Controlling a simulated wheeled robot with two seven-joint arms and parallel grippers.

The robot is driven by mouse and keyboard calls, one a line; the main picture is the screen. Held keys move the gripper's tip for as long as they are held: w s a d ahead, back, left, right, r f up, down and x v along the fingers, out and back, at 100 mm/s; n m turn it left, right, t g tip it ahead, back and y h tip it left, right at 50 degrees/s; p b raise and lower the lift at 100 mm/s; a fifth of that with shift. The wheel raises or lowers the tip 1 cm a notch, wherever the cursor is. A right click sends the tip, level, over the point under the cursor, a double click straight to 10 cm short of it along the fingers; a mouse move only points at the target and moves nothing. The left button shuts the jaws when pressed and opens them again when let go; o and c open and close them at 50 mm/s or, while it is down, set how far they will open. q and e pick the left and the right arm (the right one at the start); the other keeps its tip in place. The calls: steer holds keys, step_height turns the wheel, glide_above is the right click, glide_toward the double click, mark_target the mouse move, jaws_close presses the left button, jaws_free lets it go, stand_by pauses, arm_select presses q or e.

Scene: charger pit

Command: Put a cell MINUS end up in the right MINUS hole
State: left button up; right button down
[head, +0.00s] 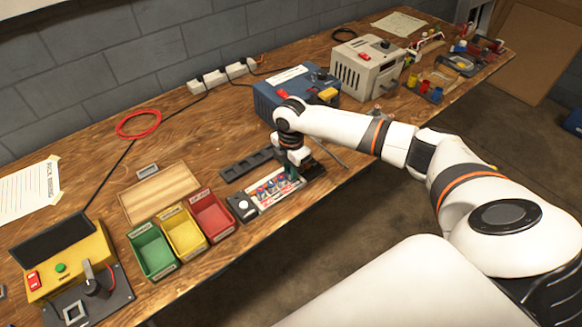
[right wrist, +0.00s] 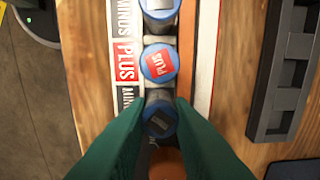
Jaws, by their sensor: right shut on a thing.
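My right gripper (head: 297,172) is over the right end of the charger (head: 268,193) on the bench. In the right wrist view my right gripper (right wrist: 161,112) has its green fingers shut on a blue-rimmed cell (right wrist: 160,120) with a dark top mark. This cell is beside the lower MINUS label (right wrist: 126,98). How deep it sits is hidden by the fingers. Another cell (right wrist: 159,65) shows a red PLUS top beside the PLUS label (right wrist: 124,60). A third cell (right wrist: 160,8) is at the top edge, beside the other MINUS label. My left gripper is not in view.
A black slotted rack (head: 250,165) lies just behind the charger. Green (head: 152,252), yellow (head: 184,232) and red (head: 211,215) bins stand to the left. A blue box (head: 296,85) stands behind my gripper. The bench's front edge is close to the charger.

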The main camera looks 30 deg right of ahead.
steer(key=shift+f, duration=0.25)
stand_by(0.5)
steer(key=c, duration=1.2)
jaws_free()
steer(key=shift+r+p, duration=3.6)
steer(key=shift+p, duration=0.5)
steer(key=shift+a+f, duration=0.1)
steer(key=shift+f, duration=0.05)
